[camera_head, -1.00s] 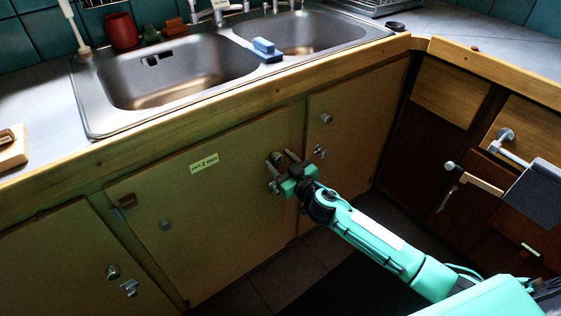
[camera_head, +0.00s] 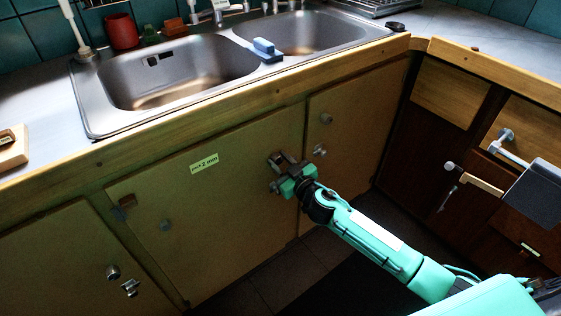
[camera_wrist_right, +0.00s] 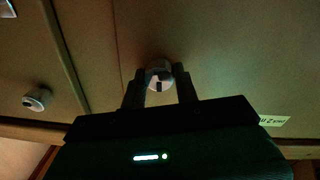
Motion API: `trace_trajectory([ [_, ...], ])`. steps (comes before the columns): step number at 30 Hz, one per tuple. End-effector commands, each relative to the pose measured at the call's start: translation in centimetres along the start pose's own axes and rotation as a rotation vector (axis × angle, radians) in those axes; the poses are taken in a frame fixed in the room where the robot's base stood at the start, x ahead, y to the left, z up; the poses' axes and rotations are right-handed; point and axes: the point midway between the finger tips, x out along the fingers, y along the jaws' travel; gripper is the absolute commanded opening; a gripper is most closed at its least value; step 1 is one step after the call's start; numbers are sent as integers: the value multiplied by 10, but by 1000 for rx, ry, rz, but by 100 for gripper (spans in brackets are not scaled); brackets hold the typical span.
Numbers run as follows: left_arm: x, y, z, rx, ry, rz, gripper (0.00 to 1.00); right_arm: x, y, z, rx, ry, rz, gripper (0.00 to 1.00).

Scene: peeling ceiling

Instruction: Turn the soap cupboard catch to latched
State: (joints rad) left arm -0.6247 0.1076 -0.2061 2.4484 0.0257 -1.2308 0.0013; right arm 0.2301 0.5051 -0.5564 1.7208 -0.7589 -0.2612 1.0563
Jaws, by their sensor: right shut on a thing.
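The catch is a small round pale knob (camera_wrist_right: 158,72) with a dark vertical slot, on the yellowish cupboard door (camera_head: 225,215) under the sink. My right gripper (camera_head: 279,161) reaches it from the lower right, near the door's upper right corner. In the right wrist view, its two fingers (camera_wrist_right: 160,90) stand on either side of the knob and are shut on it. The fingers partly hide the knob in the head view. I cannot tell from the slot whether the catch is latched. My left gripper is not in view.
A yellow label (camera_head: 204,163) sits on the same door. The doors beside it carry knobs (camera_head: 326,118) and metal fittings (camera_head: 320,151). The wooden counter edge (camera_head: 240,97) runs above, below the double sink (camera_head: 185,70).

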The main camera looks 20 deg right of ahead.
Motion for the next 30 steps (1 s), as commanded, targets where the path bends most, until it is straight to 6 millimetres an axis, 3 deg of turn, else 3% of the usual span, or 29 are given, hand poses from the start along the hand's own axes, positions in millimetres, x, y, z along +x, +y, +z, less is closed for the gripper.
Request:
trace_trajectory([
  [30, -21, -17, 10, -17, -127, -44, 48, 0, -1, 1, -917, 37, 6, 8],
])
